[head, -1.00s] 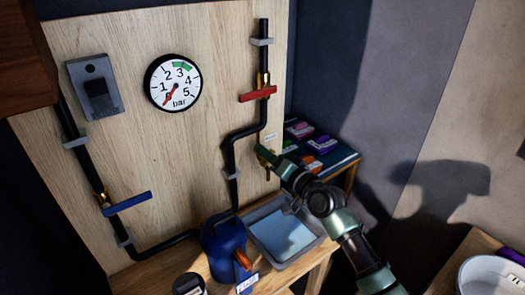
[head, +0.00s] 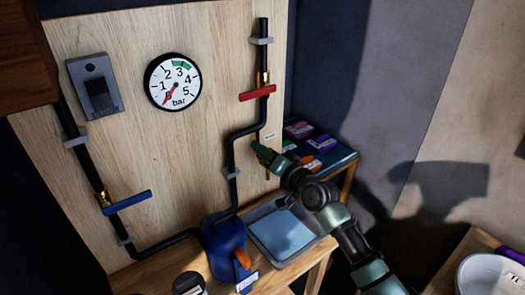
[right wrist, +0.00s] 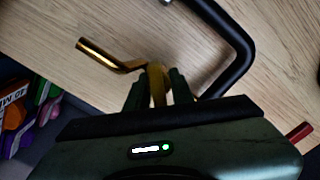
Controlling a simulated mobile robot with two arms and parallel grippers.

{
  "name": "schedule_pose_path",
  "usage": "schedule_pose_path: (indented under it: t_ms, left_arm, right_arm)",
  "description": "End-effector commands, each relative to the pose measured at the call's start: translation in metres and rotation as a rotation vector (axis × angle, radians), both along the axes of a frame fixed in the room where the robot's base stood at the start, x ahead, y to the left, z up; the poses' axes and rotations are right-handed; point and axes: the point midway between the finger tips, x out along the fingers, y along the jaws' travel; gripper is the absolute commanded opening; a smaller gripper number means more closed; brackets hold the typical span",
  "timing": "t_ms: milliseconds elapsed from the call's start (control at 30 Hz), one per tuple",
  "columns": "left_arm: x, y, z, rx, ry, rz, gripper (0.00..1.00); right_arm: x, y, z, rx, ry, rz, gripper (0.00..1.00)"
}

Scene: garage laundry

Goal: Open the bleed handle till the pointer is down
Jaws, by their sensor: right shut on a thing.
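My right gripper (head: 259,148) is at the brass bleed fitting on the right of the wooden panel. In the right wrist view its two fingers (right wrist: 158,84) are shut on the upright brass bleed handle (right wrist: 157,78). A bent brass spout (right wrist: 107,59) sticks out to the left of it there. In the head view my gripper hides most of the bleed fitting. The white round gauge (head: 173,81) has a red pointer that points down and slightly left, below the 1. My left gripper is not in view.
A red lever (head: 257,93) lies across the right black pipe, and a blue lever (head: 128,202) crosses the left pipe. A grey tray (head: 318,241) stands under the bleed, beside a blue vessel (head: 224,250). Small packets (head: 321,143) lie on a shelf behind my arm.

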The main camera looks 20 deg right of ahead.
Motion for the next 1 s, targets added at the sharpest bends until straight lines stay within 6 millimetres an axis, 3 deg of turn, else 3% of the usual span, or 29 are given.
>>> schedule_pose_path:
  t_ms: [600, 1000]
  left_arm:
    - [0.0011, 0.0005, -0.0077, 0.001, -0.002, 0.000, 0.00]
    - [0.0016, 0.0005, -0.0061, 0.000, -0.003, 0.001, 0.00]
  right_arm:
    - [-0.0012, 0.0027, 0.0009, -0.429, -0.153, 0.001, 0.00]
    - [-0.0016, 0.0045, 0.0012, -0.605, -0.218, 0.001, 0.00]
